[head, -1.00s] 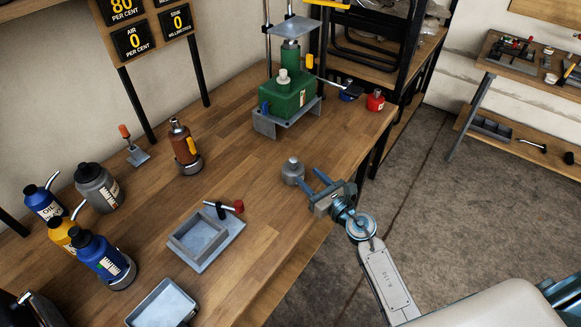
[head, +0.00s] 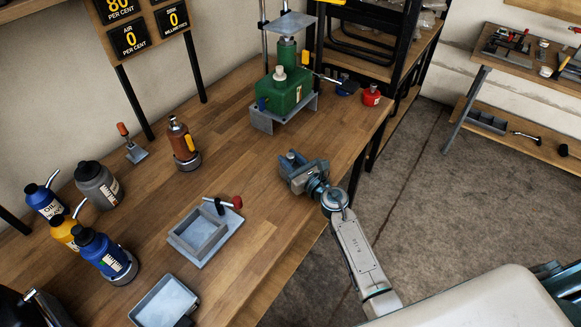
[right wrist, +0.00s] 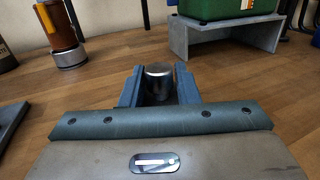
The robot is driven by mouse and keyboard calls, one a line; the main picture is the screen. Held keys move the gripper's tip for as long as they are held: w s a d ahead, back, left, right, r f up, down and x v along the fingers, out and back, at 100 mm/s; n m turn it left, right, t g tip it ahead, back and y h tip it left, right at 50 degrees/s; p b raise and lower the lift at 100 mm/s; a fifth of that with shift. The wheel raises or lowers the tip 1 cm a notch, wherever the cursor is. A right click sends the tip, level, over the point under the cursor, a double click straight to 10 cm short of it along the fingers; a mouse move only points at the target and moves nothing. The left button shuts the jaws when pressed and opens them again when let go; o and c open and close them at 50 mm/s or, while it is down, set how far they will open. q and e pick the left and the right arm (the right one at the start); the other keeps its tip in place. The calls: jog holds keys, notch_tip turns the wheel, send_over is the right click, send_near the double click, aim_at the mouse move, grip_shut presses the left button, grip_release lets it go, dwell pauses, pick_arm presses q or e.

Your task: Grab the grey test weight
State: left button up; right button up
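The grey test weight (right wrist: 158,74) is a small metal cylinder standing on the wooden bench. In the right wrist view it sits between the two blue fingers of my right gripper (right wrist: 159,86), with its lower part hidden. The fingers stand apart on either side of it, and narrow dark gaps seem to show beside it. In the head view the weight (head: 292,155) is mostly hidden by my right gripper (head: 301,164), low over the bench. My left gripper is not in view.
A green bottle jack (head: 286,97) stands on a grey stand behind the weight. An orange-brown bottle (head: 179,142), a grey open tray (head: 197,236) and several oil bottles are to the left. A red bottle (head: 371,95) is near the bench's right edge. Bench around the weight is clear.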

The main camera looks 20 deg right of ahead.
grip_shut()
dwell(1.1)
jog(key=shift+w+r, duration=0.15)
jog(key=shift+r, duration=0.05)
